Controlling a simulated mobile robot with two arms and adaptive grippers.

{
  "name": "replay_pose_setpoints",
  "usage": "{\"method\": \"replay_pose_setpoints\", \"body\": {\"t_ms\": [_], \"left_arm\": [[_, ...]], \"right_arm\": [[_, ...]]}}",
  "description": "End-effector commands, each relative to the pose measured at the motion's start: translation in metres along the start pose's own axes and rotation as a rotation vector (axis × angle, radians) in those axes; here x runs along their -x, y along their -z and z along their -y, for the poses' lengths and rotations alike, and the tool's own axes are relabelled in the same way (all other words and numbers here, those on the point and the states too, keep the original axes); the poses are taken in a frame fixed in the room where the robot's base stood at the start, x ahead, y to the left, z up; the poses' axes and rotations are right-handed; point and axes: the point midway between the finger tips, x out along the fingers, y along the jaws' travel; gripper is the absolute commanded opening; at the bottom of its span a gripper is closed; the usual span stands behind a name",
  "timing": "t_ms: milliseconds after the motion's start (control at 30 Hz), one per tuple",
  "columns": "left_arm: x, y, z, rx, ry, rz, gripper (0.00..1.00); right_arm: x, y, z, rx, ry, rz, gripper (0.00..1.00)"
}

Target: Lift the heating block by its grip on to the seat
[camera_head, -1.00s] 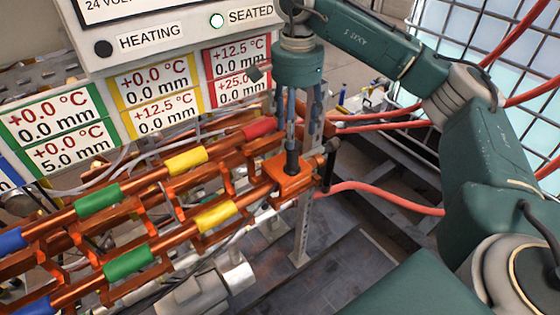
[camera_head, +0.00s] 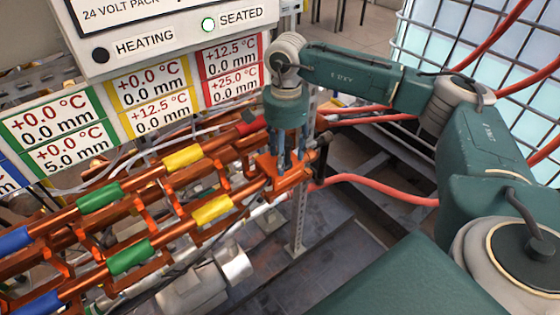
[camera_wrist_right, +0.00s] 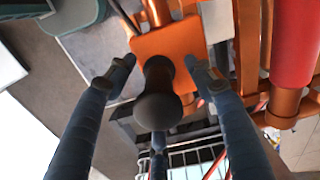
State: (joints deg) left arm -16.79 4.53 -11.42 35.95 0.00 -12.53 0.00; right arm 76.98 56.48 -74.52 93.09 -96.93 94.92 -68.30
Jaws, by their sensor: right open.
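The heating block is an orange block (camera_head: 291,181) at the right end of the copper pipes. Its upright black grip with a round knob (camera_wrist_right: 158,97) shows in the right wrist view, above the block's orange face (camera_wrist_right: 172,45). My right gripper (camera_head: 286,162) has come down over the block from above. Its fingers are open around the grip, with one fingertip on each side and gaps beside it in the wrist view (camera_wrist_right: 160,66). In the head view the fingers mostly hide the grip. I cannot make out the seat for certain. My left gripper is out of view.
Copper pipes with colored sleeves (camera_head: 129,257) run left from the block. Above them is a panel with a lit SEATED lamp (camera_head: 208,25) and a dark HEATING lamp (camera_head: 101,55). A red hose (camera_head: 380,188) passes right of the block. A metal post (camera_head: 300,222) stands below.

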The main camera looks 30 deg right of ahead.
Motion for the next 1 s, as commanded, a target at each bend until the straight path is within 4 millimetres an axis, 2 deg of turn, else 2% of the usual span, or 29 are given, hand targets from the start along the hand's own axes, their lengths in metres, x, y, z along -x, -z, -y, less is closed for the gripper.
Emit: {"method": "replay_pose_setpoints", "body": {"t_ms": [33, 200, 300, 767, 867, 1000], "left_arm": [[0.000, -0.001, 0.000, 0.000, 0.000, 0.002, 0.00], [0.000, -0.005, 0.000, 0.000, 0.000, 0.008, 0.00], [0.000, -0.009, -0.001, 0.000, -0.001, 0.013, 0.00], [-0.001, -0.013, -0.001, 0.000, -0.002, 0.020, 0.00], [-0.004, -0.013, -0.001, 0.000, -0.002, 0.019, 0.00], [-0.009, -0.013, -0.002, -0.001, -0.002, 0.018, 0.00]], "right_arm": [[0.000, 0.000, 0.000, 0.000, 0.000, 0.000, 0.49], [0.001, 0.000, 0.000, 0.000, 0.000, 0.000, 0.15], [0.000, 0.000, 0.000, 0.000, 0.000, 0.000, 0.00], [0.005, 0.000, 0.001, 0.000, 0.002, 0.000, 0.00], [0.013, 0.000, 0.002, -0.001, 0.004, 0.000, 0.00], [0.034, 0.000, 0.002, 0.000, 0.007, 0.000, 0.00]]}}
